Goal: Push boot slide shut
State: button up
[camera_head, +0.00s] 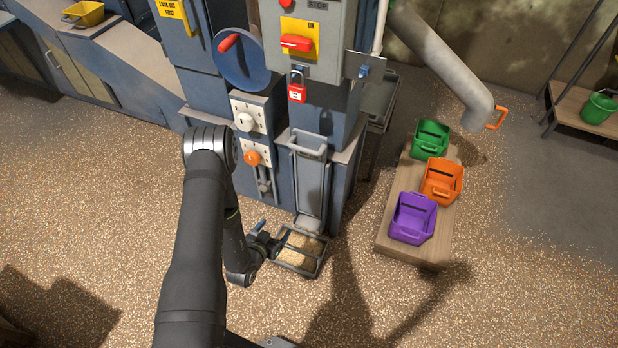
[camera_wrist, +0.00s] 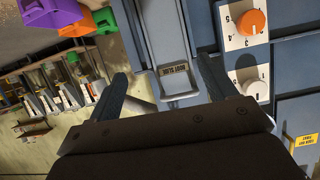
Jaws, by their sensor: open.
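The boot slide (camera_head: 310,188) is a narrow grey plate on the front of the blue elevator leg, with a looped handle (camera_head: 308,146) at its top. It stands upright above a grey-framed tray of grain (camera_head: 300,262) on the floor. In the wrist view, seen upside down, its BOOT SLIDE label (camera_wrist: 173,75) and handle (camera_wrist: 182,98) lie between my fingers, with no contact visible. My gripper (camera_head: 271,233) is open and empty, beside the tray's upper left corner in the head view and left of the slide. In the wrist view, my gripper (camera_wrist: 163,75) faces the slide.
An orange knob (camera_head: 252,158) and a white knob (camera_head: 245,121) are on panels left of the slide. A red padlock (camera_head: 297,92) hangs above. Purple (camera_head: 413,218), orange (camera_head: 441,180) and green (camera_head: 431,138) buckets stand on a wooden platform at right. The floor in front is clear.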

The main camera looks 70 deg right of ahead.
jog(key=d+r+m, duration=0.1)
jog(key=r+m, duration=0.1)
jog(key=d+r+m, duration=0.2)
jog(key=m, duration=0.1)
jog(key=shift+d+r+h, duration=0.2)
jog(key=shift+r+h, duration=0.05)
jog(key=shift+h, duration=0.05)
jog(key=c, duration=0.8)
jog(key=shift+o, duration=0.2)
jog(key=s+d+r+m+h, duration=0.1)
jog(key=d+r+m, duration=0.2)
jog(key=r+m, duration=0.25)
jog(key=s+d+r+m, duration=0.1)
jog(key=d+r+m, duration=0.2)
jog(key=r+m, duration=0.25)
jog(key=m, duration=0.2)
send_near(309, 151)
jog(key=x, duration=1)
jog(key=shift+w+d+f, duration=0.2)
jog(key=shift+d+f, duration=0.1)
jog(key=shift+f, duration=0.1)
grip_shut()
